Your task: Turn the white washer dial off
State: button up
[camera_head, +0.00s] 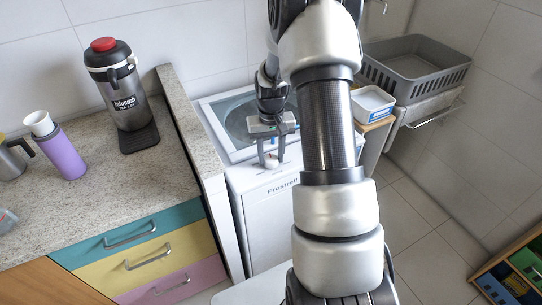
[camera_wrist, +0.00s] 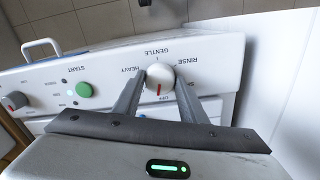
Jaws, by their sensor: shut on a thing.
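The white washer dial (camera_wrist: 159,77) is a round knob with a red mark on the washer's control panel (camera_wrist: 212,58). In the wrist view the red mark points down, toward the partly hidden "OFF" label; "GENTLE", "RINSE" and "HEAVY" are printed around the dial. My gripper (camera_wrist: 158,92) has one finger on each side of the dial and is shut on it. In the head view my gripper (camera_head: 271,158) reaches down to the dial (camera_head: 271,161) on the front of the white washer (camera_head: 268,215).
A green start button (camera_wrist: 84,90) and a grey knob (camera_wrist: 16,100) are on the same panel. A granite counter (camera_head: 100,195) with a red-lidded dispenser (camera_head: 122,95) and a purple bottle (camera_head: 64,153) is to the left. A grey basket (camera_head: 413,68) is at the right.

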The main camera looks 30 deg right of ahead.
aim_at(271, 158)
jog(key=shift+n, duration=1.6)
jog(key=o, duration=1.1)
jog(key=shift+c, duration=0.2)
notch_tip(271, 158, up, 18)
jog(key=p, duration=0.1)
jog(key=shift+f, duration=0.25)
